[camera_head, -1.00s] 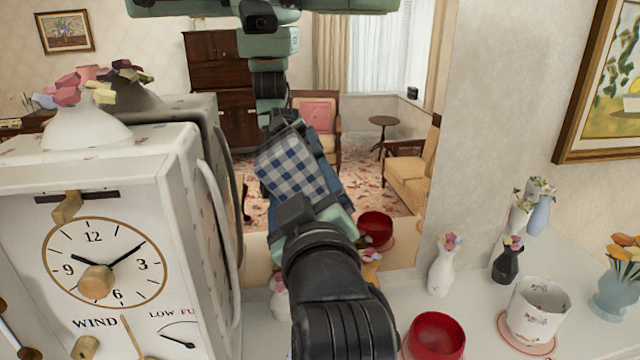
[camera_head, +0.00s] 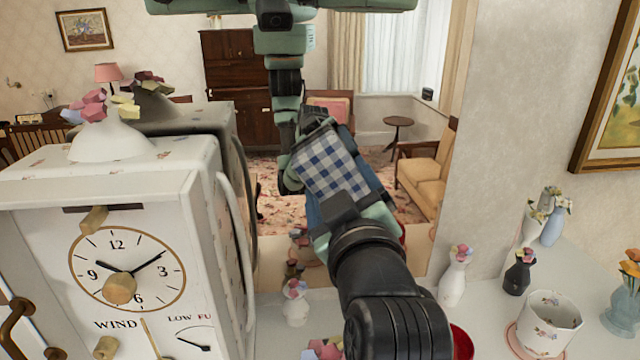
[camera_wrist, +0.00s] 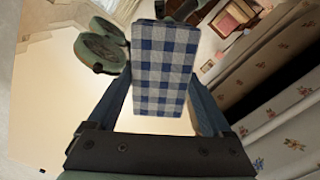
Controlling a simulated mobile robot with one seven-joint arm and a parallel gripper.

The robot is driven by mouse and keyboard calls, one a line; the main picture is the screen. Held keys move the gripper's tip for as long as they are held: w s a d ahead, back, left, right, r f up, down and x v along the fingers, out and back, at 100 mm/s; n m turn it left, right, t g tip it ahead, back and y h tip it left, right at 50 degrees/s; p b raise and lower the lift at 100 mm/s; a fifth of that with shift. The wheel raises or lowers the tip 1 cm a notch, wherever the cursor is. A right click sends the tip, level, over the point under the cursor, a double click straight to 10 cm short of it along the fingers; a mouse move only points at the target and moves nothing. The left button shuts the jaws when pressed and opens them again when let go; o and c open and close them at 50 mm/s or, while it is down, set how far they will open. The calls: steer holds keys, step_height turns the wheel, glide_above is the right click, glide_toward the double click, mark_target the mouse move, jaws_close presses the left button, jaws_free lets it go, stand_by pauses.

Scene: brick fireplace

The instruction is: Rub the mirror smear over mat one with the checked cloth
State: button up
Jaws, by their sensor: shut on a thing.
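The blue-and-white checked cloth (camera_head: 328,168) is a folded pad held in my gripper (camera_head: 335,205), which is shut on it. In the wrist view the cloth (camera_wrist: 160,75) sits between the two blue fingers. The mirror (camera_head: 275,215) stands behind, reflecting the room and my own body. The cloth is in front of the mirror; I cannot tell whether it touches the glass. I cannot make out a smear. A round pink mat (camera_head: 514,346) lies under a flowered white pot (camera_head: 545,318) at the right. No number shows on it.
A large white clock (camera_head: 130,250) stands close at the left. A red bowl (camera_head: 461,343) is partly hidden by my arm. Small vases, one white (camera_head: 453,278) and one black (camera_head: 519,272), stand on the right of the white shelf. A framed picture (camera_head: 608,110) hangs at the right.

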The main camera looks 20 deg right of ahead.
mark_target(312, 186)
steer(key=shift+s+d, duration=0.4)
steer(key=shift+d, duration=1)
steer(key=shift+s+d, duration=0.4)
steer(key=shift+d, duration=1)
steer(key=shift+s+d, duration=0.4)
steer(key=shift+d, duration=1)
steer(key=shift+w+a, duration=0.55)
steer(key=shift+a, duration=1.4)
steer(key=shift+w+a, duration=0.5)
steer(key=shift+a, duration=1.5)
steer(key=shift+w+a, duration=0.55)
steer(key=shift+a, duration=1.4)
steer(key=shift+p+v, duration=0.35)
steer(key=shift+v, duration=2.65)
steer(key=shift+d, duration=0.1)
steer(key=shift+v, duration=1.55)
